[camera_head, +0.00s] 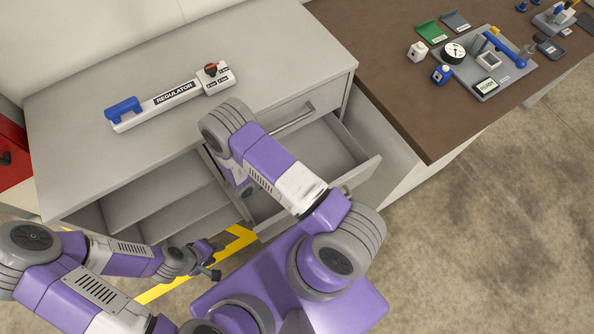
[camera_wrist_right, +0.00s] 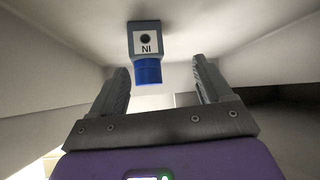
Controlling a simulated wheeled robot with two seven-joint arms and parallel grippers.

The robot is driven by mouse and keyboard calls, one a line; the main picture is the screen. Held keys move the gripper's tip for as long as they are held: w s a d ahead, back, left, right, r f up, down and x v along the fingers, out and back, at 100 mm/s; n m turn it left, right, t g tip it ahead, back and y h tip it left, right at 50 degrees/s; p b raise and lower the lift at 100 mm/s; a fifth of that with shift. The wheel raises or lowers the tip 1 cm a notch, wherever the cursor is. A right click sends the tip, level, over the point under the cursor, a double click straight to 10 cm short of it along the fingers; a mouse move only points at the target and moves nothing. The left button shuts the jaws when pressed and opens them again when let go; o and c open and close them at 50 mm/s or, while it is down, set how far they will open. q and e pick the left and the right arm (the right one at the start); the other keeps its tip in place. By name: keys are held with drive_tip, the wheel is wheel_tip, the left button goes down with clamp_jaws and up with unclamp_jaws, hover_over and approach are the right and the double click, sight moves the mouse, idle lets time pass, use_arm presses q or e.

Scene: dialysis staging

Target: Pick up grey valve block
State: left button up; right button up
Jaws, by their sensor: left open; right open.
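A grey valve block (camera_wrist_right: 146,40) with a white "NI" label and a blue cylindrical end (camera_wrist_right: 148,72) shows in the right wrist view, on a pale surface between light walls. My right gripper (camera_wrist_right: 162,80) is open and empty; its two fingers point toward the block, which lies beyond their tips, slightly left of centre. In the head view the block and right gripper are hidden by my right arm, which reaches down at the open drawer (camera_head: 335,150). My left gripper (camera_head: 214,260) is open and empty, low in front of the cabinet.
A regulator (camera_head: 175,94) with a blue end and red knob lies on the grey cabinet top (camera_head: 85,135). An open compartment (camera_head: 150,205) is below it. A brown bench (camera_head: 400,85) at right holds several small parts and a grey board (camera_head: 510,75). A red box (camera_head: 12,155) stands at left.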

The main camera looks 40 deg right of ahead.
drive_tip(key=shift+s+d+f+m+g+h+b, duration=0.1)
drive_tip(key=shift+s+f+m+g+h+b, duration=0.15)
drive_tip(key=shift+f+m+h+b, duration=0.3)
drive_tip(key=shift+s+f+m+g+h+b, duration=0.2)
drive_tip(key=shift+s+m+g+h+b, duration=0.3)
drive_tip(key=shift+m+g+b, duration=0.2)
drive_tip(key=x, duration=0.2)
drive_tip(key=b+x, duration=0.1)
drive_tip(key=x, duration=0.2)
drive_tip(key=r+b+x, duration=0.1)
drive_tip(key=x, duration=0.1)
drive_tip(key=shift+w+d+f, duration=0.15)
drive_tip(key=shift+w+d, duration=0.05)
drive_tip(key=shift+d, duration=0.25)
use_arm(q)
wheel_tip(320, 180, down, 5)
drive_tip(key=shift+f, duration=0.15)
use_arm(e)
drive_tip(key=shift+c, duration=0.4)
drive_tip(key=c, duration=1.1)
